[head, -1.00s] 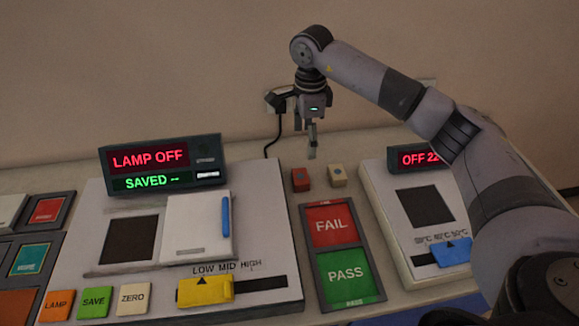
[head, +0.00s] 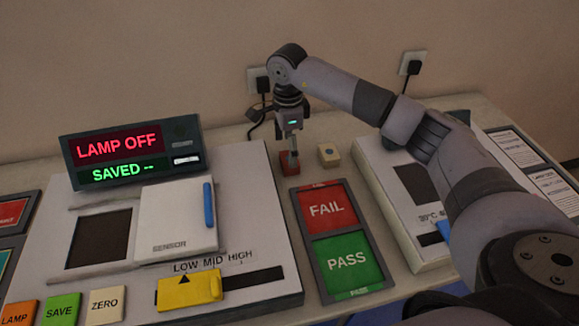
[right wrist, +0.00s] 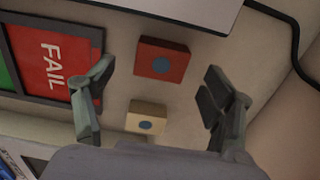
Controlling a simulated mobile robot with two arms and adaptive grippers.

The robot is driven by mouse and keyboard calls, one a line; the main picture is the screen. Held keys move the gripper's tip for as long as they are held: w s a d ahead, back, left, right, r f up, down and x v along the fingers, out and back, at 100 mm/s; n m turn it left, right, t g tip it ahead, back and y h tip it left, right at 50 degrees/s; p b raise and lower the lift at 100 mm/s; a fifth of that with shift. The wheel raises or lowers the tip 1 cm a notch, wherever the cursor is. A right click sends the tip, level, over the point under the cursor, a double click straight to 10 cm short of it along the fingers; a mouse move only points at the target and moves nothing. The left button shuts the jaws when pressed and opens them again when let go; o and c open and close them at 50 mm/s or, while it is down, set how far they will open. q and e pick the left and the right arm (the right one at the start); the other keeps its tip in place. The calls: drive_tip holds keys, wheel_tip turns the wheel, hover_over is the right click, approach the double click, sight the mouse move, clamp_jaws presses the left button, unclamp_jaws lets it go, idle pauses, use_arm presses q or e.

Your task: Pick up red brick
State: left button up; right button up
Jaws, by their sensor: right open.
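The red brick (head: 288,168) sits on the table behind the red FAIL pad, next to a beige brick (head: 328,155). In the right wrist view the red brick (right wrist: 163,60) shows a round blue-grey dot and lies ahead of the fingers, near the middle of the gap. My right gripper (head: 291,160) points down over the red brick and partly covers it in the head view. My left gripper is not in view.
The beige brick (right wrist: 146,117) lies close beside the red one. The FAIL pad (head: 327,208) and PASS pad (head: 347,262) lie in front. A sensor panel (head: 262,222) stands to the left, and another device (head: 386,185) to the right. A black cable (right wrist: 283,22) runs behind.

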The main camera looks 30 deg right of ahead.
drive_tip(key=f+b, duration=0.2)
drive_tip(key=f, duration=0.1)
drive_tip(key=f+b, duration=0.1)
drive_tip(key=f, duration=0.1)
drive_tip(key=shift+w+d+f, duration=0.1)
drive_tip(key=shift+d+f, duration=0.05)
drive_tip(key=shift+d, duration=0.1)
drive_tip(key=shift+c, duration=0.4)
drive_tip(key=c, duration=1.3)
drive_tip(key=shift+r, duration=0.25)
